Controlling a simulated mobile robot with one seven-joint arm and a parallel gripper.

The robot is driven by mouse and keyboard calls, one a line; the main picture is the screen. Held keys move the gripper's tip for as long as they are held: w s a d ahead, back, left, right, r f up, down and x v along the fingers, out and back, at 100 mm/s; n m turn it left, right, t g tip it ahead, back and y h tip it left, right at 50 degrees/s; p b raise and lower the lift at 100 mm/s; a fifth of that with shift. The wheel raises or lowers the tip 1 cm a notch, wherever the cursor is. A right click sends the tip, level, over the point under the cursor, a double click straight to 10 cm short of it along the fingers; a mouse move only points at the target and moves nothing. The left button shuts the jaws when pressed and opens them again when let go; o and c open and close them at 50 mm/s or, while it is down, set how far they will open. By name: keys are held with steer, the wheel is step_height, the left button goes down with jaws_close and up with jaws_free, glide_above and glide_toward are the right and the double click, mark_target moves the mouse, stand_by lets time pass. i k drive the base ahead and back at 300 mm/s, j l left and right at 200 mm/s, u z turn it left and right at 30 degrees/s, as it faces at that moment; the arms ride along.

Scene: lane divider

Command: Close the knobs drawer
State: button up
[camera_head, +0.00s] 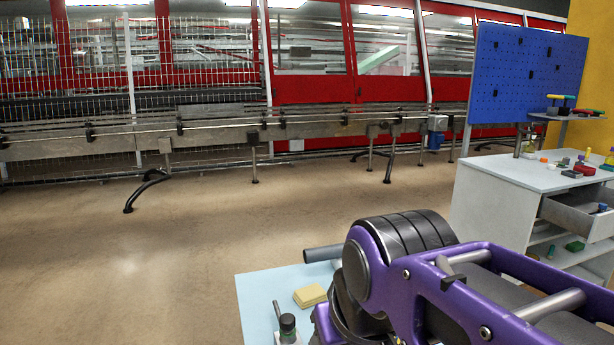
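A grey drawer (567,216) stands pulled open from the white workbench (498,206) at the right. Its inside shows, with a few small items in it, one of them blue. The drawer is cut off by the right edge of the view, so its full front and any knobs cannot be made out clearly. My gripper cannot be seen in this view, so its place relative to the drawer does not show.
Small coloured parts lie on the bench top. A blue pegboard (527,85) rises behind it. A light blue tabletop (257,297) with a yellow pad (310,296) is in front; close purple and black machinery hides part of it. Open floor (130,260) lies left.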

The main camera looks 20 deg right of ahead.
mark_target(574, 210)
steer(key=k+z, duration=0.15)
steer(key=z, duration=0.3)
steer(key=k+z, duration=0.1)
steer(key=z, duration=0.35)
steer(key=i+j+z, duration=0.1)
steer(key=z, duration=1.1)
steer(key=i+z, duration=0.2)
steer(key=i+l, duration=0.15)
steer(key=l, duration=0.25)
steer(key=i+l, duration=0.2)
steer(key=l, duration=0.2)
steer(key=i+l, duration=0.15)
steer(key=l, duration=0.25)
steer(key=i+l, duration=0.2)
steer(key=l, duration=0.2)
steer(key=i+l, duration=0.55)
steer(key=i, duration=0.25)
steer(key=i+j, duration=0.1)
steer(key=i, duration=0.45)
steer(key=i+j, duration=0.1)
steer(key=i, duration=0.45)
steer(key=i+j, duration=0.65)
